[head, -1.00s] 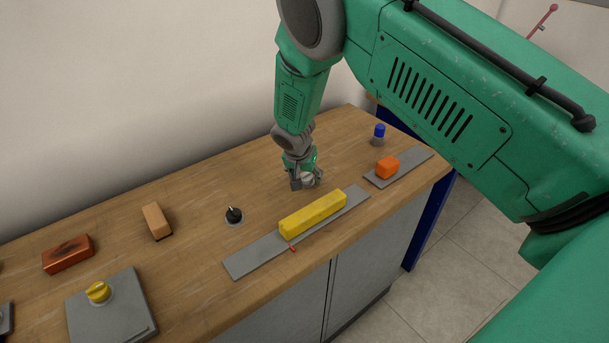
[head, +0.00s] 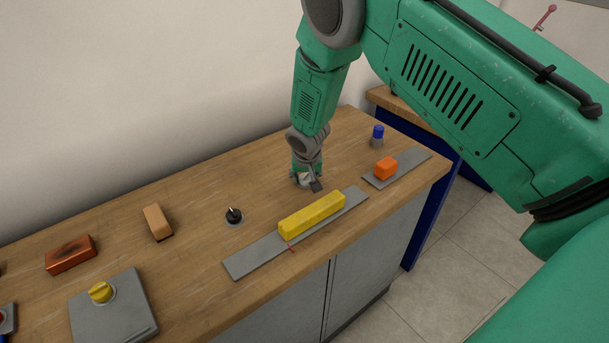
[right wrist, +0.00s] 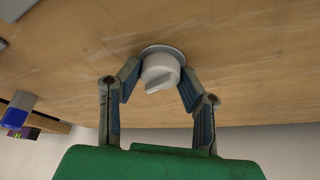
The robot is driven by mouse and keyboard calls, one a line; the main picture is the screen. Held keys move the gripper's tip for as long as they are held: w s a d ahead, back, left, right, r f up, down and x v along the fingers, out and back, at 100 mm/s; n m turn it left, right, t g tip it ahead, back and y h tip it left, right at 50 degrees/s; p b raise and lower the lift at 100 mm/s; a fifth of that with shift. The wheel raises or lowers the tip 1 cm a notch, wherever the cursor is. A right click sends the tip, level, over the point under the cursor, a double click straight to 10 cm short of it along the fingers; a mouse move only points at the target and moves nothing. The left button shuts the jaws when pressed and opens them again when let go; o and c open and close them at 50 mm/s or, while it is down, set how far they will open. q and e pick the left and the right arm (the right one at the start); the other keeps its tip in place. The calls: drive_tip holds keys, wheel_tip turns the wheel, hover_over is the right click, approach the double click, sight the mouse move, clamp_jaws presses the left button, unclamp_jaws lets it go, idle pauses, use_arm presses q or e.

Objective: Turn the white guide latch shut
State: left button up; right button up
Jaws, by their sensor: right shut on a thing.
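The white guide latch (right wrist: 160,72) is a round white knob with a raised grip bar, set on a pale disc on the wooden bench. In the right wrist view the bar lies at a slant. My right gripper (right wrist: 159,82) points down with a finger on either side of the knob, shut on it. In the head view the right gripper (head: 307,182) is low over the bench behind the yellow bar, and it largely hides the latch. My left gripper is not in view.
A yellow bar (head: 312,215) lies on a grey strip (head: 253,259) close in front of the gripper. An orange block (head: 385,167) and blue-topped knob (head: 377,136) stand to its right. A black knob (head: 234,216) stands to its left. The bench behind is clear.

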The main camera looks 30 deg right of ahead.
drive_tip(key=n+y, duration=0.1)
drive_tip(key=n, duration=0.1)
drive_tip(key=n+p, duration=0.1)
drive_tip(key=n, duration=0.1)
drive_tip(key=shift+w+d+r+n+t+y, duration=0.1)
drive_tip(key=shift+w+r+n+t+y, duration=0.1)
drive_tip(key=shift+n+t+y, duration=0.15)
drive_tip(key=shift+n+y, duration=0.35)
drive_tip(key=shift+n, duration=0.5)
drive_tip(key=shift+d+f+n+y, duration=0.1)
drive_tip(key=shift+n+y, duration=0.3)
drive_tip(key=shift+n, duration=0.5)
drive_tip(key=n, duration=0.2)
drive_tip(key=shift+n+y+b, duration=0.3)
drive_tip(key=shift+y+b, duration=0.1)
drive_tip(key=shift+n+g+y+b, duration=0.5)
drive_tip(key=shift+n+b, duration=0.4)
drive_tip(key=shift+n, duration=0.5)
drive_tip(key=o, duration=1)
drive_tip(key=shift+o, duration=0.6)
drive_tip(key=shift+w+f, duration=0.1)
drive_tip(key=shift+f, duration=0.1)
